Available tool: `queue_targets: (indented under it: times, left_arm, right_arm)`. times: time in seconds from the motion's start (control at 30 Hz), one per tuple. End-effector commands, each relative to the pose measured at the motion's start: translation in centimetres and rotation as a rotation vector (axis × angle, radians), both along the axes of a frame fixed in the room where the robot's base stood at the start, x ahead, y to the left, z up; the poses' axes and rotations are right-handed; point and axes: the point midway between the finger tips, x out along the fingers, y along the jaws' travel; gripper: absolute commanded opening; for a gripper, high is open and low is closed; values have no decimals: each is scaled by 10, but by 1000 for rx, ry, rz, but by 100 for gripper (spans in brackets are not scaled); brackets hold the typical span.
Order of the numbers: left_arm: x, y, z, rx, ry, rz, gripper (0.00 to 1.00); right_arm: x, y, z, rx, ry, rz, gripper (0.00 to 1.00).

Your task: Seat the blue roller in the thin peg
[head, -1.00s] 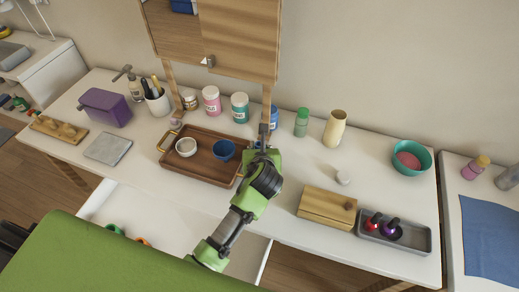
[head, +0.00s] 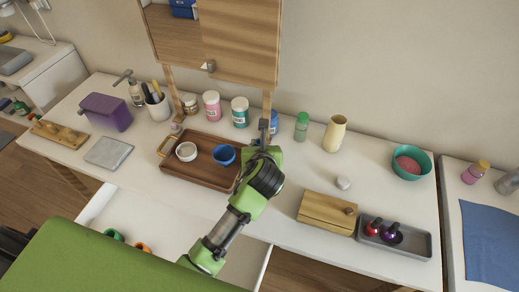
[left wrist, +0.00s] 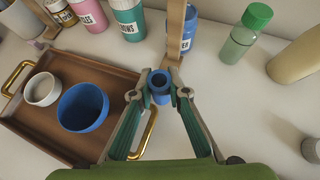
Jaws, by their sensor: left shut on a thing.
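My left gripper (head: 264,142) is above the white counter, beside the right end of the brown tray (head: 176,172). In the left wrist view its fingers (left wrist: 167,88) are closed around a short, hollow blue cylinder, the blue roller (left wrist: 159,86), with its open end facing the camera. In the head view the roller is hard to make out at the fingertips. A wooden post (left wrist: 177,40) of the cabinet rises just behind the fingers. I cannot single out a thin peg in either view. My right gripper is out of view.
The tray holds a white cup (head: 186,151) and a blue cup (head: 224,155). A blue jar (left wrist: 189,28) and a green bottle (head: 301,126) stand behind. A wooden box (head: 327,212) is at right.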

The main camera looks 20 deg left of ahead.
Motion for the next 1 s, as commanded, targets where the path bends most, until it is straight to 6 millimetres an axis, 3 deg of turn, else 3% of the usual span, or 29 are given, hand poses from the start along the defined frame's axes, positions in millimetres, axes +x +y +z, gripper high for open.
queue_targets:
  times: [0.27,0.4,0.6,0.8,1.0]
  left_arm:
    - [-49,-10,57,-1,0,-3,5]
    - [-85,-18,69,-2,3,-3,5]
    - [-118,-24,84,-1,4,-1,5]
    - [-130,-27,90,0,3,0,5]
    - [-127,-28,95,1,-1,-10,5]
  right_arm:
    - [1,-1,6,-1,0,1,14]
    - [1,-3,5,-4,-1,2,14]
    - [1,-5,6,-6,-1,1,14]
    - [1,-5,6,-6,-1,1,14]
    - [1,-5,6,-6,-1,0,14]
